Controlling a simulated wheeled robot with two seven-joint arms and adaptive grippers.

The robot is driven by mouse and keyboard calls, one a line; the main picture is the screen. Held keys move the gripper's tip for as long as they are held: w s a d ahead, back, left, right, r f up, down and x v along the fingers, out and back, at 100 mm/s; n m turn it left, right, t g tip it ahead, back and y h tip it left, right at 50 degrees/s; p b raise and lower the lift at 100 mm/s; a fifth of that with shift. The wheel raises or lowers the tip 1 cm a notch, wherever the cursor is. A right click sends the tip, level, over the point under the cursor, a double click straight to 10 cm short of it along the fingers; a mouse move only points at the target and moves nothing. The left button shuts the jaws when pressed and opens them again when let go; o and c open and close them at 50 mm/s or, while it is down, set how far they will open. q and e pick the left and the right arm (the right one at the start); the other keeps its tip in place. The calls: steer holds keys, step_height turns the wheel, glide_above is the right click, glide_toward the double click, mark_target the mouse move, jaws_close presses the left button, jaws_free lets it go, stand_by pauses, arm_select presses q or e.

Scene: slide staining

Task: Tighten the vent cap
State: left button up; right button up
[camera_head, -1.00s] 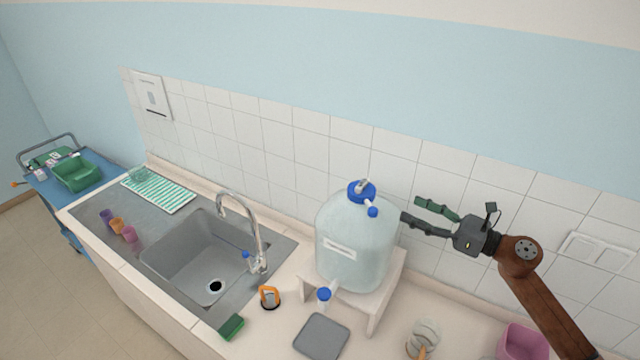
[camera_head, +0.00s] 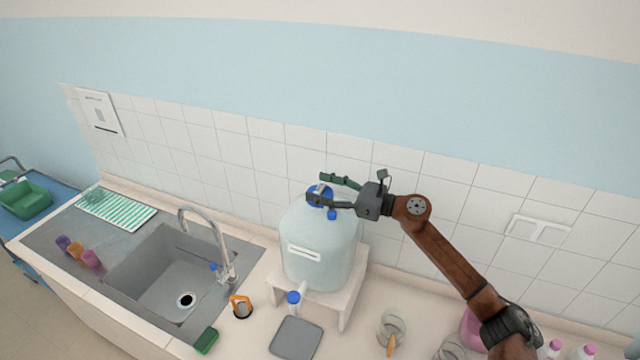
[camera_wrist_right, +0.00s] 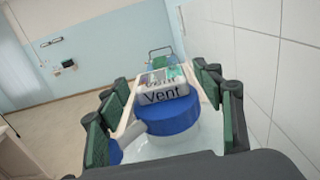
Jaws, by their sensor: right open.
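The vent cap (camera_wrist_right: 166,92) is a block with the word "Vent" on its face, on top of a blue lid (camera_wrist_right: 172,122) in the right wrist view. The lid (camera_head: 318,192) closes a large translucent carboy (camera_head: 322,245) on a white stand, with a smaller blue cap (camera_head: 332,215) at its side. My right gripper (camera_head: 318,187) is open, its fingers at the carboy top on either side of the lid in the head view. In the right wrist view the green finger pads (camera_wrist_right: 165,110) stand apart around the cap, with gaps. My left gripper is not in view.
The white stand (camera_head: 350,295) lifts the carboy near the tiled wall. Left are a sink (camera_head: 160,270) and a curved tap (camera_head: 215,235). A grey mat (camera_head: 296,338), an orange-handled item (camera_head: 241,306) and a glass jar (camera_head: 391,327) lie in front.

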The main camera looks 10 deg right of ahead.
steer(key=shift+w+a, duration=0.15)
steer(key=shift+a, duration=0.15)
steer(key=shift+c, duration=0.4)
jaws_close()
stand_by(0.3)
